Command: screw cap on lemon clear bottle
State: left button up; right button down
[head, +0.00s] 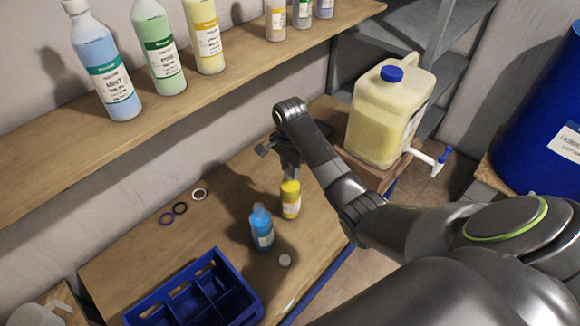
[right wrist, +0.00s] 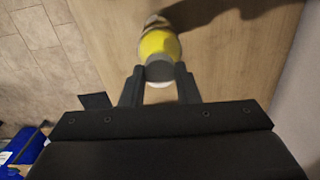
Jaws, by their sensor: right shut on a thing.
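The lemon bottle, filled yellow with a pale label (head: 291,207), stands upright on the wooden table. It also shows in the right wrist view (right wrist: 160,44), just beyond my fingertips. My right gripper (head: 288,168) is right above its top, pointing down. I cannot tell whether the cap touches the neck. My left gripper is not in view.
Several rings (head: 181,208) lie at the back left. A blue divided crate (head: 250,311) is at front left. A large jug (head: 372,140) with a tap stands at right.

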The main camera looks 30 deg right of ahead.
jog(key=m, duration=0.5)
jog(key=shift+s+f, duration=0.1)
jog(key=shift+f, duration=0.05)
jog(key=shift+m, duration=0.3)
jog(key=m, duration=0.4)
jog(key=c, duration=1.5)
grip_release()
jog(key=shift+m, duration=0.5)
jog(key=shift+c, duration=0.2)
jog(key=o, duration=0.9)
